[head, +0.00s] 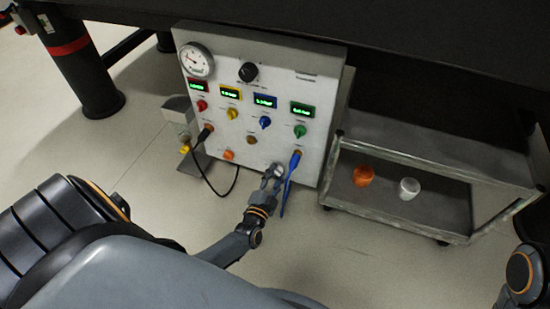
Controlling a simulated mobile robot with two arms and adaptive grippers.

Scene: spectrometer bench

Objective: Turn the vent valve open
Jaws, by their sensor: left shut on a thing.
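A white instrument panel (262,110) stands upright under the dark bench. My left gripper (273,173) is at its lower right part, shut on a small part at the panel face. The fingers hide most of that part; from its place it seems to be the vent valve, but its turn position cannot be made out. A blue plug with a blue cable (292,170) hangs just right of the gripper. My right gripper is out of view.
The panel also carries a round gauge (196,60), a black knob (248,72) and several coloured knobs. A black cable (213,180) loops at lower left. A grey cart (420,155) with an orange cup (363,175) and a white cup (409,188) stands at right.

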